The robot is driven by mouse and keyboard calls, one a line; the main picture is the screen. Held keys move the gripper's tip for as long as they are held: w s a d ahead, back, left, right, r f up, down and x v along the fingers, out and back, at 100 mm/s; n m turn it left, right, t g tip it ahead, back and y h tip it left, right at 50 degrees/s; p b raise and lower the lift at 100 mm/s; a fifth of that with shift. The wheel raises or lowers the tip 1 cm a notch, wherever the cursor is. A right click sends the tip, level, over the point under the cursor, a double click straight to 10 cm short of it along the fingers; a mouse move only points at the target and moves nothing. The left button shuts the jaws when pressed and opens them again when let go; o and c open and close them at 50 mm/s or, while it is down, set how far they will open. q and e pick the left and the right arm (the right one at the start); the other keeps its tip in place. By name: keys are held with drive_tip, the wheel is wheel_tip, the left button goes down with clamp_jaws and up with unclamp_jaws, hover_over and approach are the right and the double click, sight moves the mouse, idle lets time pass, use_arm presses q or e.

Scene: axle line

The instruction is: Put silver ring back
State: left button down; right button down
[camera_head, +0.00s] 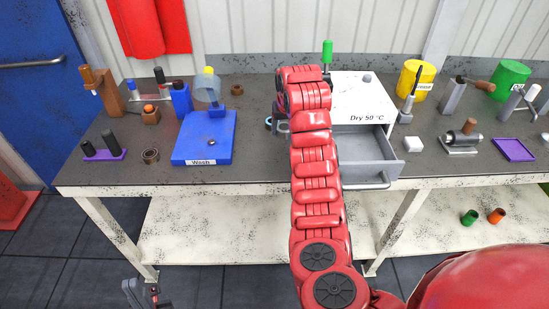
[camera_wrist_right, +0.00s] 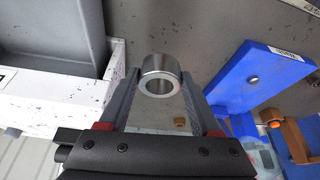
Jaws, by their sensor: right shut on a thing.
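The silver ring (camera_wrist_right: 158,68) is a short, thick-walled metal cylinder with an open bore. In the right wrist view it sits between the fingertips of my right gripper (camera_wrist_right: 160,88), which is shut on it. I cannot tell whether the ring touches the bench. In the head view my right gripper (camera_head: 279,122) is mostly hidden behind my red arm, between the blue Wash stand and the white dryer box. My left gripper (camera_head: 140,292) is low at the bottom left, in front of the bench; its opening is unclear.
The blue Wash stand (camera_head: 190,150) is left of my right gripper. The white Dry 50 °C box (camera_head: 352,95) with its open grey drawer (camera_head: 365,158) is to the right. A dark brown ring (camera_head: 150,156) lies near the front edge. Clear bench lies between stand and box.

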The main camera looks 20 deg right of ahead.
drive_tip(key=w, duration=0.1)
drive_tip(key=w+a, duration=0.1)
drive_tip(key=w+n+b, duration=0.1)
drive_tip(key=shift+a+f, duration=0.2)
drive_tip(key=shift+f, duration=0.2)
drive_tip(key=p, duration=0.4)
approach(273, 154)
drive_tip(key=shift+n+y, duration=0.3)
drive_tip(key=x, duration=0.5)
drive_tip(key=shift+w+d+f, duration=0.15)
drive_tip(key=shift+d+f, duration=0.05)
drive_tip(key=shift+d, duration=0.05)
drive_tip(key=shift+f+b, duration=0.35)
drive_tip(key=shift+b, duration=0.1)
drive_tip(key=shift+c, duration=0.4)
unclamp_jaws()
